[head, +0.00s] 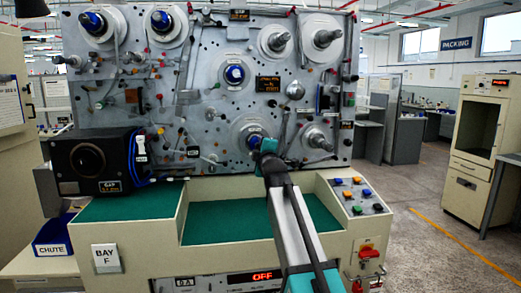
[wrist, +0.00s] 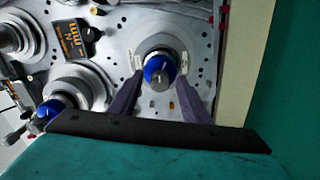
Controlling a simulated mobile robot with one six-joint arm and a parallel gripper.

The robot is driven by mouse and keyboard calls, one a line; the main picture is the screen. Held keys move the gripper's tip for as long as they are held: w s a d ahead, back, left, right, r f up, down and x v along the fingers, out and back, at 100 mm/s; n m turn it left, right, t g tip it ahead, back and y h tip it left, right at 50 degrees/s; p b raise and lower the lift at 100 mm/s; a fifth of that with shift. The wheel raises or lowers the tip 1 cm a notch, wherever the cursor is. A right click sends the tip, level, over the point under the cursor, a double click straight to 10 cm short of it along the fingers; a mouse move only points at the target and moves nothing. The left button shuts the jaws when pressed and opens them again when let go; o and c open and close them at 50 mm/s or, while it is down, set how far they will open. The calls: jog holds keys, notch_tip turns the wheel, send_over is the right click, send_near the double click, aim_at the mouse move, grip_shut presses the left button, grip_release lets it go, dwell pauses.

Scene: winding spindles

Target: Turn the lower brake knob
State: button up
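The lower brake knob (wrist: 158,76) is blue with a grey face and a light pointer line. It sits on a pale round disc on the grey panel. In the head view the knob (head: 254,137) shows just past my gripper (head: 262,147), which partly hides it. In the wrist view my gripper (wrist: 160,76) has its two dark fingers apart, one on each side of the knob, with narrow gaps beside it. I cannot tell how deep the fingertips reach along it.
Spindles (head: 276,40) and (head: 318,138) stick out from the panel, with many small pegs around. A black gauge box (head: 92,160) stands at left. The green bench top (head: 225,222) below is clear. A button box (head: 357,196) is at right.

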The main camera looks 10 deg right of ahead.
jog(key=s+b, duration=0.1)
jog(key=s, duration=1.2)
jog(key=shift+s, duration=0.4)
dwell(0.7)
